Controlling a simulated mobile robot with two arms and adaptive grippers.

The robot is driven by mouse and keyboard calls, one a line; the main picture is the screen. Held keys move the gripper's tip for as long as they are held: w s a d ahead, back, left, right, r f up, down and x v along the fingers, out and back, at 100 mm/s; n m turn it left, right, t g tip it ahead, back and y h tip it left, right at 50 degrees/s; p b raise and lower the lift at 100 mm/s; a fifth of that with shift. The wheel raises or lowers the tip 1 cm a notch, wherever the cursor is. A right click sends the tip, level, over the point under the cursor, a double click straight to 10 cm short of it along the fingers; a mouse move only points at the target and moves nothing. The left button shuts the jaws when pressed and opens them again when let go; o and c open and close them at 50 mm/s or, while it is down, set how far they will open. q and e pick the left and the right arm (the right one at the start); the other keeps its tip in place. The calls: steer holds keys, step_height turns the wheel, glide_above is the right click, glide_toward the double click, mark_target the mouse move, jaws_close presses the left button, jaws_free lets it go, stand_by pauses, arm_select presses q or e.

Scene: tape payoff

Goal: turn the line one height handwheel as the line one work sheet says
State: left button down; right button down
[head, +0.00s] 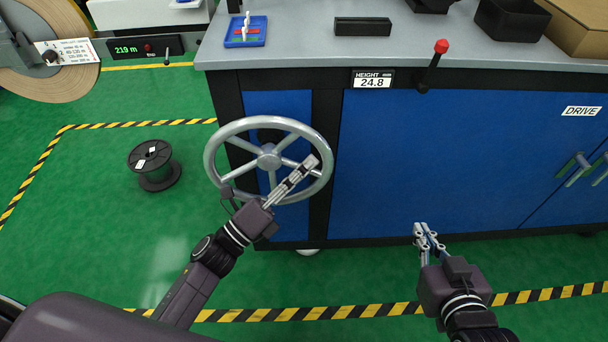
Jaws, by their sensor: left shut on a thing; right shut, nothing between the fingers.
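The grey spoked height handwheel (268,160) is on the front of the blue cabinet, below the worktop. A display marked HEIGHT (372,79) to its upper right reads 24.8. A small dark knob (227,191) shows at the wheel's lower left. My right gripper (421,227) is shut and empty, low in front of the cabinet and apart from the wheel. I cannot make out a readable work sheet.
A lever with a red knob (441,46) sticks out at the worktop's front edge. A black spool (153,163) stands on the green floor at left. A large reel (45,80) and a 219 m display (146,48) are at upper left. A DRIVE label (581,112) is at right.

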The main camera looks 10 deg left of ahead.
arm_select(q)
steer(key=shift+r+n+t+b, duration=0.3)
steer(key=shift+n+t+b, duration=0.3)
steer(key=shift+b, duration=0.15)
steer(key=shift+r+n+t+b, duration=0.55)
steer(key=shift+n+t+b, duration=0.15)
steer(key=shift+n+b, duration=0.15)
steer(key=shift+r+y, duration=0.15)
steer(key=shift+y, duration=0.15)
arm_select(e)
step_height(320, 180, up, 20)
steer(key=a+t+y, duration=0.2)
steer(key=t+y, duration=0.1)
steer(key=t, duration=0.7)
steer(key=shift+w+a+f, duration=0.25)
steer(key=shift+w+a, duration=0.05)
steer(key=shift+a, duration=0.05)
steer(key=shift+n, duration=0.3)
arm_select(q)
steer(key=c, duration=2.2)
jaws_free()
steer(key=shift+c, duration=0.2)
steer(key=v, duration=1.2)
steer(key=shift+w+d+f, duration=0.1)
steer(key=shift+f, duration=0.1)
